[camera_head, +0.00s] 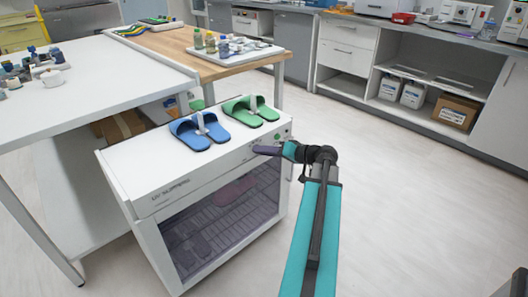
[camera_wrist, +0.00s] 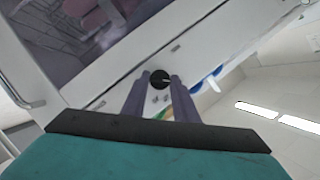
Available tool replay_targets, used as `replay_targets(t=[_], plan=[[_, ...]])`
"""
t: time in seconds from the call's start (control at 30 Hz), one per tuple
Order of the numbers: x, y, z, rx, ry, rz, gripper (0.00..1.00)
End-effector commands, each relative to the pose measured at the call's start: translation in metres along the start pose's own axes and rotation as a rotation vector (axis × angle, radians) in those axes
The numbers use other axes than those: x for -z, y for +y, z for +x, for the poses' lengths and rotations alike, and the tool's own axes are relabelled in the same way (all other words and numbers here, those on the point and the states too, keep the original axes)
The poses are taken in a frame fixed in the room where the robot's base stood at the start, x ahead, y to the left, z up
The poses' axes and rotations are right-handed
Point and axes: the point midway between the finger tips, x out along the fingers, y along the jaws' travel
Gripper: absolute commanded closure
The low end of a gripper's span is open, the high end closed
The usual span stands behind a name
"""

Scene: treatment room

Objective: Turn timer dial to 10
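The timer dial (camera_wrist: 160,79) is a round black knob with a pale mark, on the white front panel of the slipper cabinet (camera_head: 165,188). In the wrist view it shows between the tips of my gripper's two purple fingers (camera_wrist: 160,82). The fingers are apart, one on each side of the dial; I cannot tell whether they touch it. In the head view my gripper (camera_head: 262,150) is at the right end of the cabinet's upper front panel, and I cannot make out the dial clearly there. The dial's scale numbers are not readable.
Blue slippers (camera_head: 198,131) and green slippers (camera_head: 250,110) stand on the cabinet top. A white table (camera_head: 90,95) is at the left, a wooden-topped table (camera_head: 170,42) behind. Shelves with boxes (camera_head: 453,110) line the back right. The floor at right is clear.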

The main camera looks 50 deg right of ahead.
Motion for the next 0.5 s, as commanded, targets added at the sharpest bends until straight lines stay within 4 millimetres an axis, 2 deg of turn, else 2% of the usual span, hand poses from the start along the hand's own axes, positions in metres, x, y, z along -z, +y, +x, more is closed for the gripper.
replay_targets(t=[0.27, 0.5], plan=[[0.0003, 0.0005, -0.0001, 0.007, 0.0, 0.018, 0.96], [0.0012, 0.0013, -0.0002, 0.043, -0.001, 0.105, 0.96]])
